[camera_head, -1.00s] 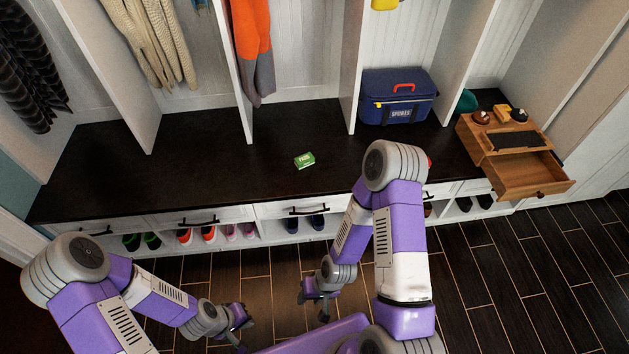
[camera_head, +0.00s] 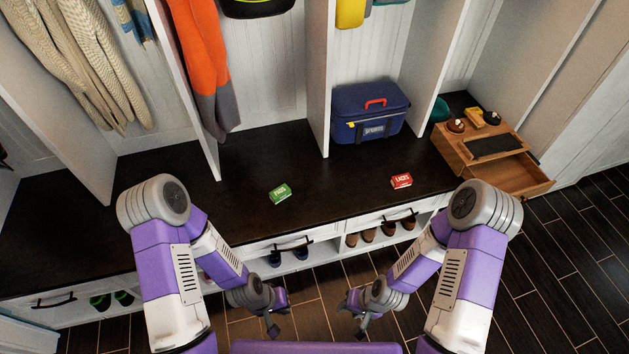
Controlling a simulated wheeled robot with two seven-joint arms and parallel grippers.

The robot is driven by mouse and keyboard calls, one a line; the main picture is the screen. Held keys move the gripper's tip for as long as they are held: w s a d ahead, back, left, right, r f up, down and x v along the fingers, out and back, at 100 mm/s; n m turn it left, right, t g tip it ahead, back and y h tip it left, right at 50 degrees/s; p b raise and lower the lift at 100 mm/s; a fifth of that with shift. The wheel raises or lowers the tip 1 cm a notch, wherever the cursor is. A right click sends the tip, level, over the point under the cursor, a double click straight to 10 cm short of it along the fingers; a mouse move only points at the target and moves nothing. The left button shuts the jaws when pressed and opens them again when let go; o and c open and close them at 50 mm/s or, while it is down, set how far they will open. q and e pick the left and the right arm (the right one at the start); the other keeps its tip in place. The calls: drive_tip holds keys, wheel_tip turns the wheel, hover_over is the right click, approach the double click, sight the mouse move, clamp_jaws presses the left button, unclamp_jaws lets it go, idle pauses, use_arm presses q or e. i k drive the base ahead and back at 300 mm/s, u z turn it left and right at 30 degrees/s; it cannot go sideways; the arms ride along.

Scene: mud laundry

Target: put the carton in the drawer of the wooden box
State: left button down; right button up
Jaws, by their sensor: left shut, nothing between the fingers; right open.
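A small green carton (camera_head: 281,194) lies on the dark bench top, left of the middle. A small red carton (camera_head: 401,180) lies on the same bench top further right. The wooden box (camera_head: 470,152) stands at the right end of the bench. Its drawer (camera_head: 524,178) is pulled out toward the front right and looks empty, though my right arm is close in front of its lower part. My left gripper (camera_head: 272,328) is shut and empty, low in front of the bench. My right gripper (camera_head: 362,322) is open and empty, also low in front of the bench, apart from both cartons.
A blue cooler bag (camera_head: 369,112) with a red handle stands in the cubby behind the red carton. Small items, including a yellow block (camera_head: 476,118), sit on top of the wooden box. Shoes (camera_head: 384,232) fill slots under the bench. The bench top (camera_head: 335,190) between the cartons is clear.

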sight(505, 185)
drive_tip(key=z, duration=0.1)
drive_tip(key=i, duration=0.75)
drive_tip(key=u, duration=0.75)
drive_tip(key=i, duration=0.45)
drive_tip(key=u, duration=0.45)
